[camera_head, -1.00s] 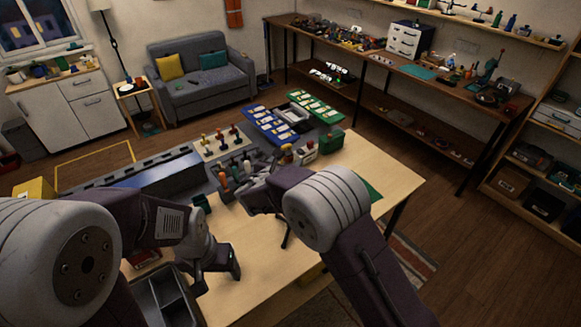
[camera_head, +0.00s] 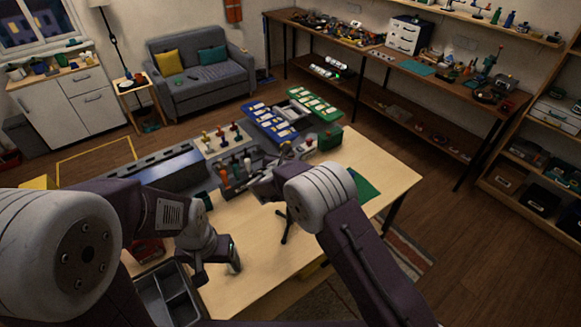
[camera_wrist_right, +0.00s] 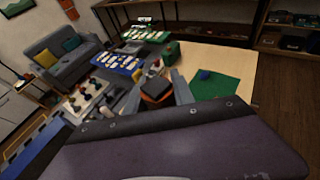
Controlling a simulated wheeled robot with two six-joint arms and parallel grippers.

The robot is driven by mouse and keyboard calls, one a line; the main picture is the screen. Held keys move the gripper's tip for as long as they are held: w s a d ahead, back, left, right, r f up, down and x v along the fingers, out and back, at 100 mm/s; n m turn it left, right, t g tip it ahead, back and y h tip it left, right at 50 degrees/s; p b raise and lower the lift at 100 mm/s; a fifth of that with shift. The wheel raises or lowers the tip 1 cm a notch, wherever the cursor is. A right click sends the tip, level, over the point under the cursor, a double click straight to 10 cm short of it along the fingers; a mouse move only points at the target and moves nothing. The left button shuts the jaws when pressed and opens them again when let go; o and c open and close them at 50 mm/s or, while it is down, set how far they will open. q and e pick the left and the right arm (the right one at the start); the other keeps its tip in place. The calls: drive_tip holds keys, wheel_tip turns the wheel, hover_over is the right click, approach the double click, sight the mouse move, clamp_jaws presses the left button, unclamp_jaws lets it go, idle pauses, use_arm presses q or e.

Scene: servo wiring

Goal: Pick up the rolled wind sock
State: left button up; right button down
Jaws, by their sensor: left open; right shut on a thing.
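My right gripper (camera_wrist_right: 156,92) is seen in the right wrist view with its two grey fingers around a dark, blocky thing with an orange-red edge (camera_wrist_right: 155,88). Whether this is the rolled wind sock I cannot tell. In the head view my right gripper (camera_head: 263,184) is over the middle of the table by the tool rack, its tips partly hidden. My left gripper (camera_head: 216,268) is open and empty, low over the table's near left part. No other thing can be made out as a rolled wind sock.
A tool rack (camera_head: 226,182), a board with coloured pegs (camera_head: 220,140), blue and green card trays (camera_head: 268,125), and a dark green box (camera_head: 331,138) crowd the table's back. A grey divided tray (camera_head: 166,300) is at near left. The table's right front is mostly bare beside the green mat (camera_head: 366,190).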

drive_tip(key=shift+w+r, duration=0.1)
drive_tip(key=shift+r, duration=0.05)
drive_tip(key=s+d+r+b, duration=0.6)
drive_tip(key=d+r, duration=0.4)
drive_tip(key=shift+r, duration=0.35)
